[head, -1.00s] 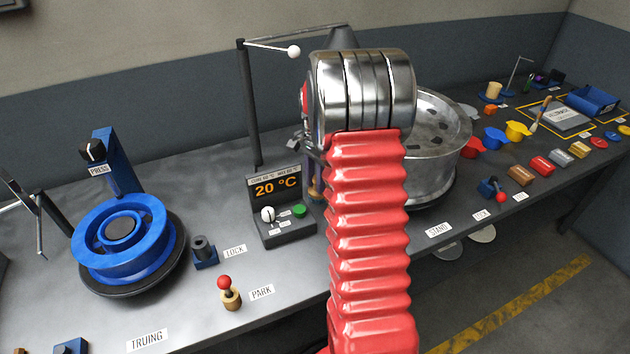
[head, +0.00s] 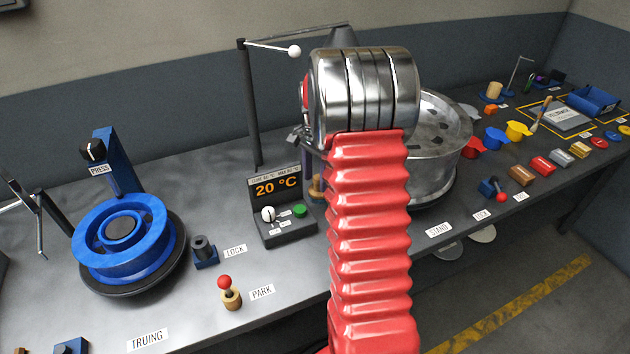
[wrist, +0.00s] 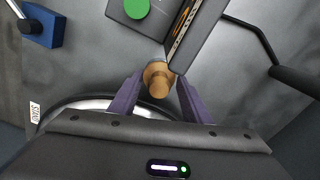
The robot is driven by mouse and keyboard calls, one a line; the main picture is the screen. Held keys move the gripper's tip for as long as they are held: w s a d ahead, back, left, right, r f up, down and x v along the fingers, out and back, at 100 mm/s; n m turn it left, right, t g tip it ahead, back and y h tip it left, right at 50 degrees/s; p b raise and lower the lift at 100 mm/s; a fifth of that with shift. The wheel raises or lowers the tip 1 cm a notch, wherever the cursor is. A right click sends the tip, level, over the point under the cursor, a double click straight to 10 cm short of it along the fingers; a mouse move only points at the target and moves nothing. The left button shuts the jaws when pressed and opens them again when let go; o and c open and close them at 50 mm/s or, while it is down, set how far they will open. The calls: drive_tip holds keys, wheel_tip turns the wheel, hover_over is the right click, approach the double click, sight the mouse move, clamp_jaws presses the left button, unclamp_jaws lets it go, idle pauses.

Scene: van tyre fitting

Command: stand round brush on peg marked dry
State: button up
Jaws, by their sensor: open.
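A tan wooden piece with a rounded top (wrist: 158,80), perhaps the round brush's handle, stands between my gripper's (wrist: 160,83) two purple fingers in the wrist view. The fingers are apart; I cannot tell whether either touches it. In the head view it shows as a small tan upright (head: 316,187) beside the temperature box, partly hidden by my red-sleeved arm. Its lower part is hidden, so I cannot be sure what it is. My gripper is mostly hidden in the head view. I cannot read a label saying dry on any peg.
The temperature box (head: 284,222) stands close to the wooden piece; its green button also shows in the wrist view (wrist: 136,8). A metal wheel (head: 436,150) is behind my arm. A dark post (head: 250,105) rises at the back. A blue wheel (head: 122,235) lies left.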

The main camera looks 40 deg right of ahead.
wheel_tip(320, 180, up, 11)
drive_tip(key=shift+f, duration=0.15)
idle(0.7)
